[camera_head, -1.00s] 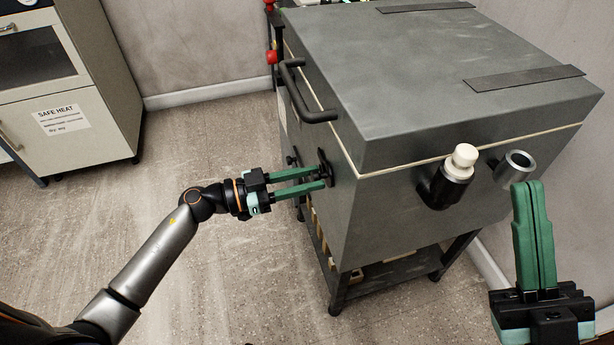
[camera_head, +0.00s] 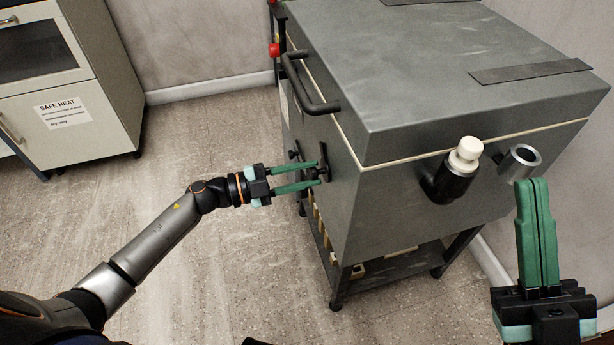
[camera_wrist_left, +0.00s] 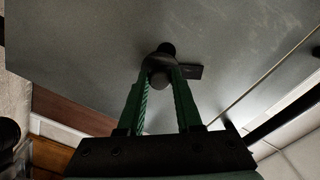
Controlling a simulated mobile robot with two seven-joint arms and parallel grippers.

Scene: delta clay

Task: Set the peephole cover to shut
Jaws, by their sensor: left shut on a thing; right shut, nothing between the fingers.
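The peephole cover (camera_head: 323,172) is a small dark fitting on the kiln's left-hand face, below the lid handle. My left gripper (camera_head: 319,172) reaches it from the left, its green fingers closed on the cover's dark knob. In the left wrist view the knob (camera_wrist_left: 160,78) sits between the fingertips, and a short dark bar (camera_wrist_left: 191,72) sticks out to the right against the grey face. The fingers hide part of the cover, and I cannot see the peephole opening. My right gripper (camera_head: 532,186) is shut and empty, in front of the kiln's right-hand face.
The grey kiln (camera_head: 400,190) stands on a dark-legged stand with a lower shelf. A lid handle (camera_head: 308,88) juts out above my left gripper. A white-plugged tube (camera_head: 458,170) and an open tube (camera_head: 518,160) project near my right gripper. The floor at left is clear.

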